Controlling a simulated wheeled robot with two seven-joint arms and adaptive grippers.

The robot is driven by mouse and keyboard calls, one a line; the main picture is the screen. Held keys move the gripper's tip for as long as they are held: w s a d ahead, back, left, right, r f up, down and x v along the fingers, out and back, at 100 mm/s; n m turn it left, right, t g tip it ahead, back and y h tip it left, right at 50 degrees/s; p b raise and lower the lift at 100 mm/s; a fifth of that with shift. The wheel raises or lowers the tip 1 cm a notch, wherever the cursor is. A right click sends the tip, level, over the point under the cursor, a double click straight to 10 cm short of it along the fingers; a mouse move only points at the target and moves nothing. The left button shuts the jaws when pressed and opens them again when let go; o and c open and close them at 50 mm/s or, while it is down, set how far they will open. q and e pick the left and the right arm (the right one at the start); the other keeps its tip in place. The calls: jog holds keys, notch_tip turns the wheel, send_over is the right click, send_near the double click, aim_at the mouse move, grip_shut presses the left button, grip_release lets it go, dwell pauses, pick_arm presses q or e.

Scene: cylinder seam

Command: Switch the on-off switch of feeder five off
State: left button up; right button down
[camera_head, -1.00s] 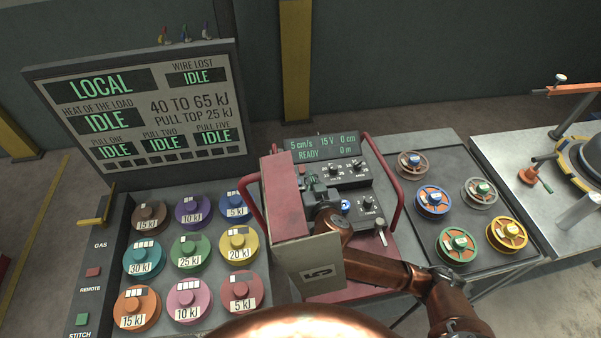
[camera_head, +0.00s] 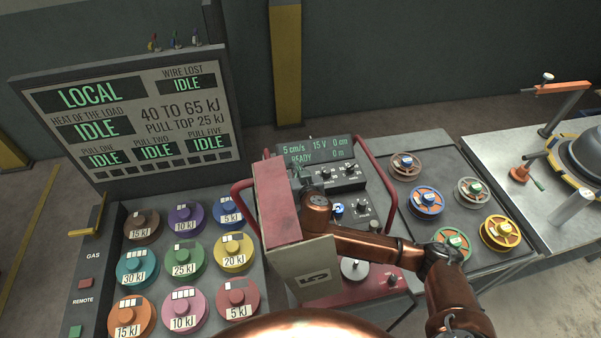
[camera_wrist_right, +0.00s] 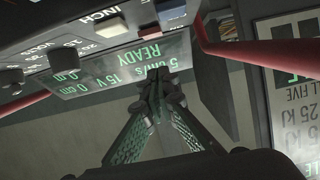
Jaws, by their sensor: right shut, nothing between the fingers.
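My right gripper (camera_head: 300,176) is over the upper left of this panel, partly hidden by my copper wrist. In the right wrist view, its fingers (camera_wrist_right: 158,82) are shut and empty, with tips in front of the display (camera_wrist_right: 125,70). A white button (camera_wrist_right: 110,26) marked INCH shows there. My left gripper is out of view.
Red guard bars (camera_head: 376,180) flank the panel. The status screen (camera_head: 135,115) and several coloured dials (camera_head: 183,262) are on the left. Several wire spools (camera_head: 427,202) lie on the right-hand table, with a metal bench (camera_head: 545,190) beyond it.

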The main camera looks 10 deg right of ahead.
jog(key=shift+s+f, duration=0.2)
jog(key=shift+f, duration=0.65)
jog(key=shift+s+f, duration=0.15)
jog(key=shift+f, duration=0.7)
jog(key=shift+s+a+f+b, duration=0.1)
jog(key=shift+a+f+b, duration=0.1)
jog(key=shift+a, duration=0.2)
jog(key=shift+a+f+b, duration=0.1)
jog(key=shift+a+b, duration=0.1)
jog(key=shift+a, duration=0.2)
jog(key=shift+t+y, duration=0.3)
jog(key=shift+s+d+f+b, duration=0.1)
jog(key=shift+d+f+b, duration=0.25)
jog(key=shift+b, duration=0.1)
jog(key=shift+r, duration=0.3)
jog(key=shift+s, duration=0.2)
jog(key=v, duration=0.7)
